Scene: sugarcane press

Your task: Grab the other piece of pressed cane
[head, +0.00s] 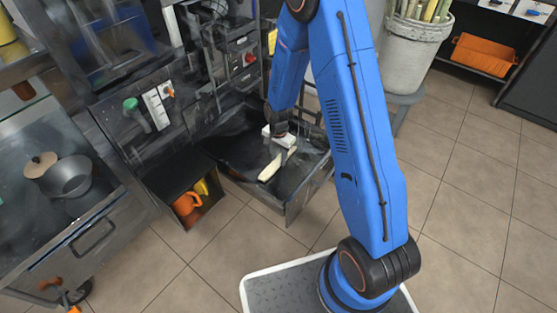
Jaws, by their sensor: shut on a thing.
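A pale piece of pressed cane (271,168) lies at a slant in the open dark metal tray (297,203) at the front of the press. My gripper (281,147) reaches down into the tray and is shut on the upper end of this piece. The fingertips are small and partly hidden by the wrist. I cannot tell whether the piece touches the tray floor. I see no second pressed piece apart from this one.
The press (215,70) stands behind the tray. A bin with orange and yellow items (187,203) is left of the tray. A steel cart with a pot (67,178) stands far left. A bucket of canes (414,45) is at upper right. Tiled floor is clear at right.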

